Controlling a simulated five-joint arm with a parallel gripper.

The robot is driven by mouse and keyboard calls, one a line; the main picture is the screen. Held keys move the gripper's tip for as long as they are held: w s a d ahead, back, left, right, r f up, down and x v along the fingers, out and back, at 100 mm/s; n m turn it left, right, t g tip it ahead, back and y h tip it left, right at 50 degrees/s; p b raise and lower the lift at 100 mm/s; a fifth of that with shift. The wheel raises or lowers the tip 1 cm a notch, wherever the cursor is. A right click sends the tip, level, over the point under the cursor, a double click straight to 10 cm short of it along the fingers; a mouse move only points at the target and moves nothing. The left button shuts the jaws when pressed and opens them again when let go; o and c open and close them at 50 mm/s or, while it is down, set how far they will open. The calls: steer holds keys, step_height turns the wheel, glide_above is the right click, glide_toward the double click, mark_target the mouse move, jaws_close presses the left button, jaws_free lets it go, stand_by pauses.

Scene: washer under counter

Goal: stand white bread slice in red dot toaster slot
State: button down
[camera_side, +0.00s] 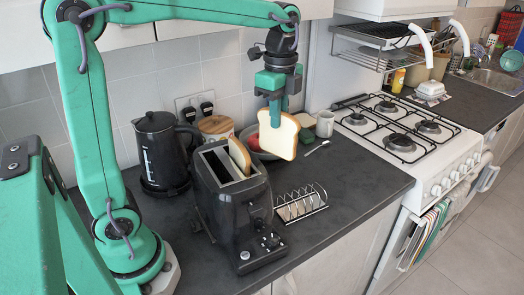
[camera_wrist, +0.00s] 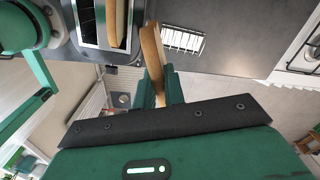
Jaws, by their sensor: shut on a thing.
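My gripper (camera_side: 278,108) is shut on the top of a white bread slice (camera_side: 279,138). The slice hangs upright, clear of the counter, to the right of the black toaster (camera_side: 243,215). In the wrist view my gripper (camera_wrist: 160,88) grips the slice (camera_wrist: 152,58), seen edge-on, beside the toaster (camera_wrist: 140,12). Another bread slice (camera_side: 239,156) stands in the toaster's right slot and also shows in the wrist view (camera_wrist: 118,22). The left slot (camera_side: 216,166) looks empty. I cannot make out a red dot on either slot.
A wire toast rack (camera_side: 301,203) stands right of the toaster. A black kettle (camera_side: 161,150) is behind it to the left. A gas hob (camera_side: 405,125) is at right. The front counter (camera_side: 345,190) is clear.

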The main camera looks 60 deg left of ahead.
steer(key=s+a+r+m, duration=0.1)
steer(key=s+a+m, duration=0.4)
steer(key=s, duration=0.8)
steer(key=shift+a, duration=0.5)
stand_by(0.4)
steer(key=shift+r, duration=0.1)
steer(key=shift+f, duration=0.25)
step_height(320, 180, down, 8)
stand_by(1.6)
stand_by(0.3)
